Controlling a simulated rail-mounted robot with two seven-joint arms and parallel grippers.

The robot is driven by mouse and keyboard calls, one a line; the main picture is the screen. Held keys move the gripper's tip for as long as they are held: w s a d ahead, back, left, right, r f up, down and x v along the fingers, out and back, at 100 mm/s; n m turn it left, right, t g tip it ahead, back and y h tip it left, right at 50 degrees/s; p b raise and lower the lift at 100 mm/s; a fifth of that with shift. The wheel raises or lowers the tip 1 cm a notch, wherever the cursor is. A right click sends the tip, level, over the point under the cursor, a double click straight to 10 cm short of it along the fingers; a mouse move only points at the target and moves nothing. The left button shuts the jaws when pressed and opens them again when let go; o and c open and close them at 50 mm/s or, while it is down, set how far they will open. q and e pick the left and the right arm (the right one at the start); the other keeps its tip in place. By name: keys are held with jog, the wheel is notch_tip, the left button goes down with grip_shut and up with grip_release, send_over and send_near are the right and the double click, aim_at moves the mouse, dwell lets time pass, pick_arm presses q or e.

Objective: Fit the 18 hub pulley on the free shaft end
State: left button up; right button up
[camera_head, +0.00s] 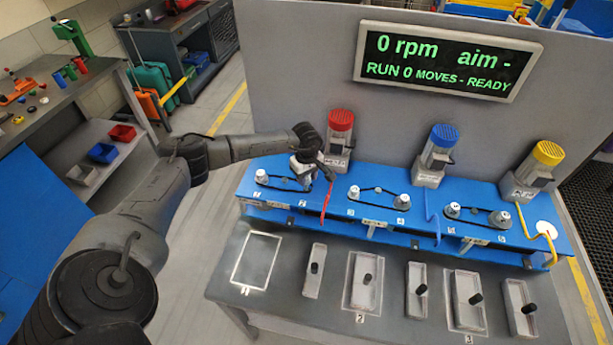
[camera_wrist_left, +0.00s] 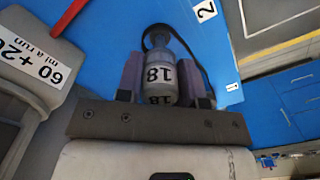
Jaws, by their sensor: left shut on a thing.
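My left gripper (camera_head: 304,172) is shut on the 18 hub pulley (camera_wrist_left: 160,74), a grey stepped part marked 18. In the wrist view the purple fingers hold it from both sides. It is over the blue bench (camera_head: 243,180) by the label 2 (camera_wrist_left: 206,10), in front of the red-capped motor (camera_head: 339,140). A black belt (camera_wrist_left: 152,33) loops by the pulley's far end. The free shaft end is hidden, and I cannot tell whether the pulley sits on it. My right gripper is not in view.
Other pulley pairs with belts stand along the bench, with a blue-capped motor (camera_head: 437,155) and a yellow-capped motor (camera_head: 533,168) behind. Grey trays (camera_head: 361,300) with black handles stand on the front table. The display (camera_head: 447,62) reads 0 rpm, READY. A white outlined area (camera_head: 257,262) is empty.

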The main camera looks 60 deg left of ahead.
aim_at(307, 184)
pick_arm(q)
jog(key=shift+f+b, duration=0.5)
jog(key=shift+f, duration=0.2)
jog(key=shift+f+b, duration=1)
jog(key=shift+f, duration=0.25)
jog(key=o, duration=1)
notch_tip(307, 184, up, 12)
jog(key=shift+r, duration=0.9)
